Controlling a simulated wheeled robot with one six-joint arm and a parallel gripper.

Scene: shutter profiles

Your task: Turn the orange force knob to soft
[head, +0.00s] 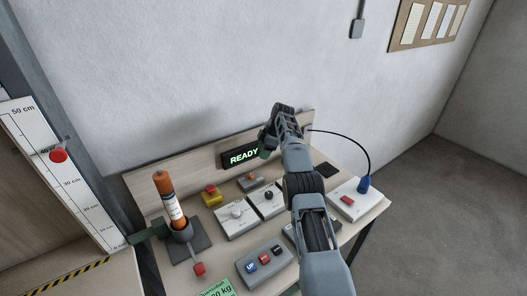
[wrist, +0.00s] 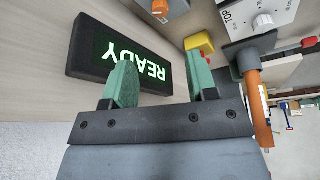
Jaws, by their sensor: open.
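The orange force knob (head: 252,176) sits on a small grey box at the back of the bench, below the READY display, in the head view. In the wrist view the orange knob (wrist: 158,8) shows at the top edge, partly cut off with its box. My gripper (wrist: 162,80) is open and empty, its green fingers spread in front of the display (wrist: 118,58). In the head view my gripper (head: 265,152) is beside the right end of the display, above and apart from the knob, and mostly hidden by my arm. The knob's setting marks are too small to read.
A yellow box with a red button (head: 211,195) and white dial boxes (head: 236,217) stand near the knob. An orange cylinder (head: 168,198) stands upright in a dark holder at left. A button panel (head: 264,266) is in front. A white box with a cable (head: 348,201) is at right.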

